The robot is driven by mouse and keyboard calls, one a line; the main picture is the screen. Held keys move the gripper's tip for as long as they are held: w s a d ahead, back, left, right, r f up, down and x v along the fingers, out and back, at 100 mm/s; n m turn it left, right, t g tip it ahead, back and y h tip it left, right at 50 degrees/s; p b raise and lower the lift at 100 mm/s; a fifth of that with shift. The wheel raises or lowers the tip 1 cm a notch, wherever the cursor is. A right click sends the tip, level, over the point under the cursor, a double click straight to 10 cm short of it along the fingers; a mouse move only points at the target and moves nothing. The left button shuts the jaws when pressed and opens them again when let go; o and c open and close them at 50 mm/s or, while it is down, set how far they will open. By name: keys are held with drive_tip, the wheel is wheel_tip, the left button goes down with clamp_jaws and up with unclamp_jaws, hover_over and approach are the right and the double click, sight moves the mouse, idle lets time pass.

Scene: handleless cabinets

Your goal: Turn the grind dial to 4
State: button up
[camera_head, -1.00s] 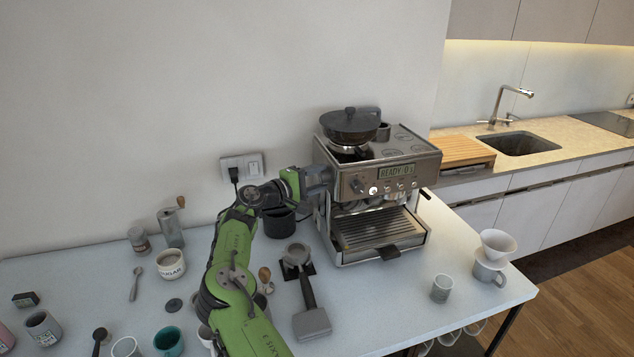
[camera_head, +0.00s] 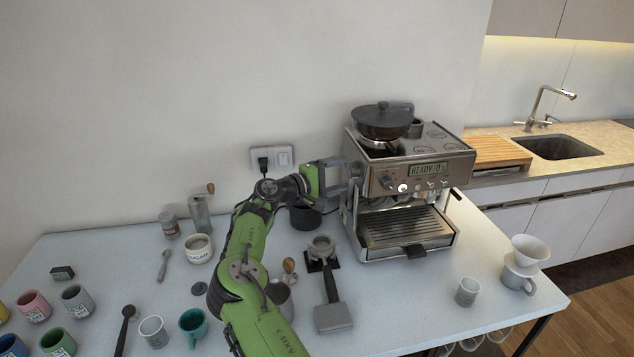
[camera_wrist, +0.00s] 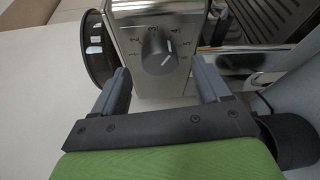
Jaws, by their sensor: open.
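The espresso machine (camera_head: 408,215) stands at the back of the table, its display reading "READY". The grind dial (camera_wrist: 158,52) is a dark round knob with a white pointer line, on the machine's side panel with marks around it. In the head view my gripper (camera_head: 345,175) is at the machine's left side, where the dial is hidden.
A portafilter (camera_head: 328,290) lies on the table in front of the machine. A dark container (camera_head: 305,217) stands behind my arm. Mugs, a sugar bowl (camera_head: 199,248) and a hand grinder (camera_head: 200,212) stand to the left. A cup with a dripper (camera_head: 522,265) stands at the right.

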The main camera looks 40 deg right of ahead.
drive_tip(key=w+a, duration=0.1)
drive_tip(key=a, duration=1.1)
drive_tip(key=shift+w+a+r, duration=0.2)
drive_tip(key=shift+a+r, duration=0.15)
drive_tip(key=shift+a, duration=0.05)
